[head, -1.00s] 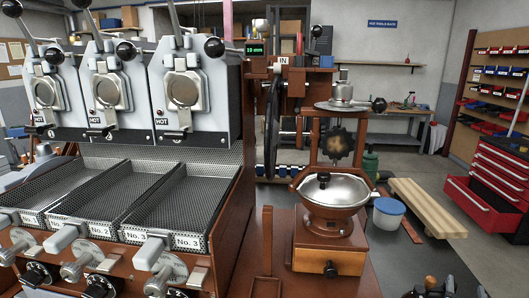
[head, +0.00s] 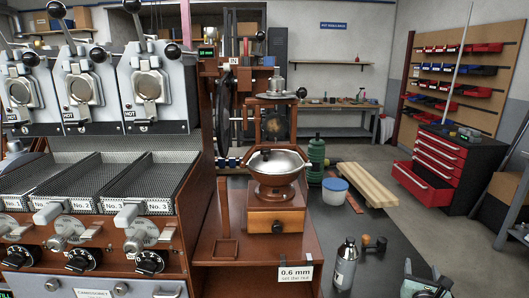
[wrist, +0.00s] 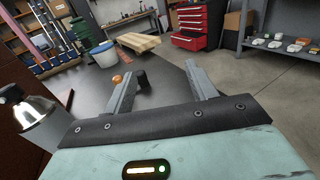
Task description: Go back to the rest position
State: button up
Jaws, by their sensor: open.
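My gripper (head: 428,284) shows at the bottom right corner of the head view, over the dark worktop, and is partly cut off by the frame edge. In the wrist view my gripper (wrist: 162,76) has its two grey fingers spread apart, with nothing held between them. Beyond the fingers lie the dark worktop and the floor. A silver bottle (head: 345,264) with a dark cap stands to the left of my gripper. A tool with an orange-brown handle and a dark knob (head: 375,244) is just behind it.
The roaster (head: 90,200) fills the left. A hand grinder (head: 275,210) with a metal bowl stands at centre, beside a 0.6 mm card (head: 295,274). A red drawer cabinet (head: 440,165) stands right.

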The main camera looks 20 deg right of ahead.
jog(key=w+a+r+n+g+y, duration=0.1)
jog(key=w+a+n+g+y, duration=0.15)
jog(key=a+n+y, duration=0.9)
jog(key=w+a+r+n+g+y, duration=0.15)
jog(key=a+n+g, duration=0.3)
jog(key=n, duration=1.45)
jog(key=s+a+r+n+g, duration=0.1)
jog(key=s+a+r+n, duration=0.2)
jog(key=r+n, duration=0.25)
jog(key=s+a+r+n+g+h, duration=0.1)
jog(key=s+a+r+n+g, duration=0.1)
jog(key=s+a+r+n, duration=0.3)
jog(key=s+a+r+n+g, duration=0.1)
jog(key=s+r+n, duration=0.15)
jog(key=r, duration=0.45)
jog(key=s+a+r+n+g, duration=0.1)
jog(key=s+a+n, duration=0.3)
jog(key=a, duration=0.5)
jog(key=s+a+n+g, duration=0.1)
jog(key=s+a+n, duration=0.3)
jog(key=s+a, duration=0.5)
jog(key=shift+s+a+r+g, duration=0.2)
jog(key=shift+a+r+g, duration=0.15)
jog(key=shift+a, duration=0.2)
